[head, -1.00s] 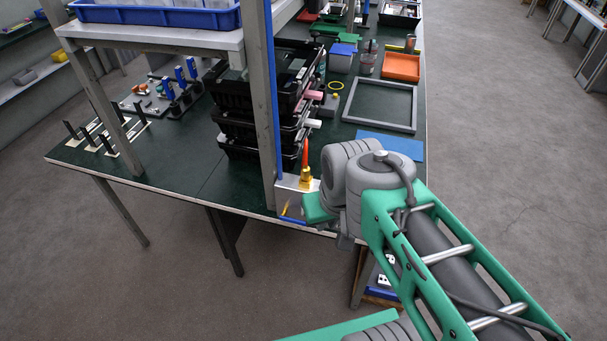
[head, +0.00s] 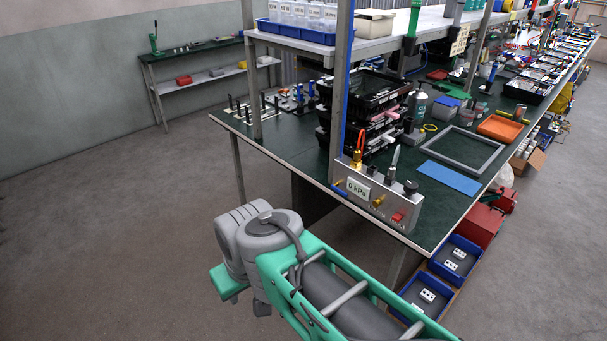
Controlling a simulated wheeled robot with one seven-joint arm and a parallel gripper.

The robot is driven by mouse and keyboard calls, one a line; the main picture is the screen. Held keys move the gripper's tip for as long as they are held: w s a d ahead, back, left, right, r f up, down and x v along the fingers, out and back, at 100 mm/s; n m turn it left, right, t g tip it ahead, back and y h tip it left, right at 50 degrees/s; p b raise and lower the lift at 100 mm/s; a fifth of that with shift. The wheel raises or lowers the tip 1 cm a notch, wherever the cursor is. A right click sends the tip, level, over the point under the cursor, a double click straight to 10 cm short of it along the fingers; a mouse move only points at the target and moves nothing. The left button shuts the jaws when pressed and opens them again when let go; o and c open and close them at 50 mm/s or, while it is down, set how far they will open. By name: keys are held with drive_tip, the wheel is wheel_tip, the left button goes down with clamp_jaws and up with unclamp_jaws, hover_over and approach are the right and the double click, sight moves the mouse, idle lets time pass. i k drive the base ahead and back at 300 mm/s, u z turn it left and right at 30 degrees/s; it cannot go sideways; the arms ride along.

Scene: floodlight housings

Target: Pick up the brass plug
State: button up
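A grey metal test box (head: 400,205) with a "0 kPa" display stands at the near corner of the green bench. Small brass fittings show on its front: one at the left (head: 338,182) and one right of the display (head: 378,202). A taller brass fitting (head: 357,163) with an orange tube rises behind its top left. I cannot tell which of these, if any, is the brass plug. My arm reaches up from the bottom, its grey joint in front of the bench and left of the box. My gripper's fingers do not show.
The box has a red switch (head: 397,217) and a black knob (head: 411,187). Black trays (head: 365,92) are stacked behind it beside a metal post. A blue mat (head: 448,179) and grey frame (head: 463,151) lie to the right. Blue bins (head: 455,257) stand below. Open floor lies left.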

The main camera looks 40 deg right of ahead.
sight(357, 153)
drive_tip(key=u, duration=0.5)
drive_tip(key=i, duration=1.3)
drive_tip(key=z, duration=1.25)
drive_tip(key=i, duration=0.7)
drive_tip(key=z, duration=0.85)
